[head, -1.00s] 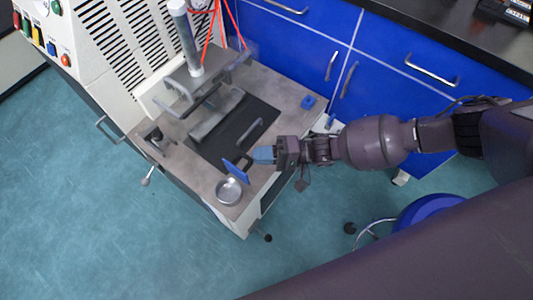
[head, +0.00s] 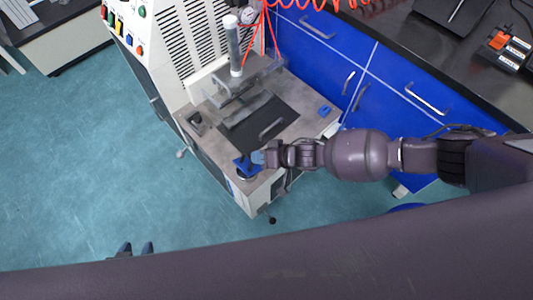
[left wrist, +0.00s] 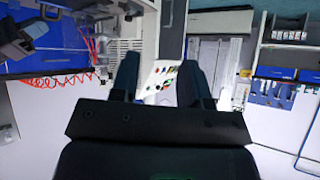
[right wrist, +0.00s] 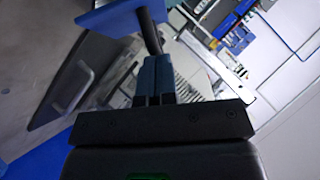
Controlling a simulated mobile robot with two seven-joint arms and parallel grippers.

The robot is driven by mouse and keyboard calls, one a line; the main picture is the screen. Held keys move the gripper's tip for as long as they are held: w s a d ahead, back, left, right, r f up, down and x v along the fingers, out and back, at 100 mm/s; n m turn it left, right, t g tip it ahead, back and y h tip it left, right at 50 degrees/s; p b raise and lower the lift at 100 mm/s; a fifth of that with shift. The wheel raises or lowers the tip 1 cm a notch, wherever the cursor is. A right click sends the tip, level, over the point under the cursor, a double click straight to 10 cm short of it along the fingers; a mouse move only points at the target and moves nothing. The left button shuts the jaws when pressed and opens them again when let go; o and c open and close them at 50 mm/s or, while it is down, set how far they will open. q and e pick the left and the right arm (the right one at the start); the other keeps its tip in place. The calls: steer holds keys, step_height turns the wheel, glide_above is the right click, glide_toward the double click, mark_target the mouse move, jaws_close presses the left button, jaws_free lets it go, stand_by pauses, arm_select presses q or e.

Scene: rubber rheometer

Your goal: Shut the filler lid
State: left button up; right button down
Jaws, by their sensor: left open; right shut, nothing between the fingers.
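The filler lid is a blue plate (head: 241,164) at the near corner of the machine's grey top, in the head view. It lies over most of the round metal filler cup (head: 247,178), whose near rim shows below it. I cannot tell whether it rests flat on the cup. The blue plate with a dark rod also shows at the top of the right wrist view (right wrist: 108,17). My right gripper (head: 257,158) is shut and empty, right beside the lid; contact is unclear. My left gripper (head: 134,249) is open and empty over the floor, away from the machine.
The machine's grey top (head: 290,128) has a dark plate with a handle (head: 271,128) behind the lid. A small blue block (head: 325,110) sits at its right edge. Blue cabinets (head: 385,95) stand behind. The floor at the left is clear.

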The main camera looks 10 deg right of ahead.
mark_target(240, 166)
steer(key=shift+s+a+n+t+h+p, duration=0.2)
steer(key=shift+s+a+n+h+p, duration=0.15)
steer(key=shift+a+h+p, duration=0.15)
steer(key=shift+s+a+n+t+h+p, duration=0.2)
steer(key=shift+a+n+h+p, duration=0.15)
steer(key=shift+a+h, duration=0.15)
steer(key=shift+s+a+f, duration=0.15)
steer(key=shift+s+a+f+n+t+h+p, duration=0.25)
steer(key=shift+a+f+n+t+h+p, duration=0.15)
steer(key=shift+h, duration=0.2)
steer(key=shift+s+a+f+n+h+p, duration=0.25)
steer(key=shift+n+h+p, duration=0.05)
steer(key=shift+h, duration=0.1)
arm_select(q)
step_height(240, 166, up, 4)
steer(key=shift+w+d+f+t, duration=0.15)
steer(key=shift+f+t, duration=0.1)
steer(key=shift+t, duration=0.05)
steer(key=shift+f, duration=0.1)
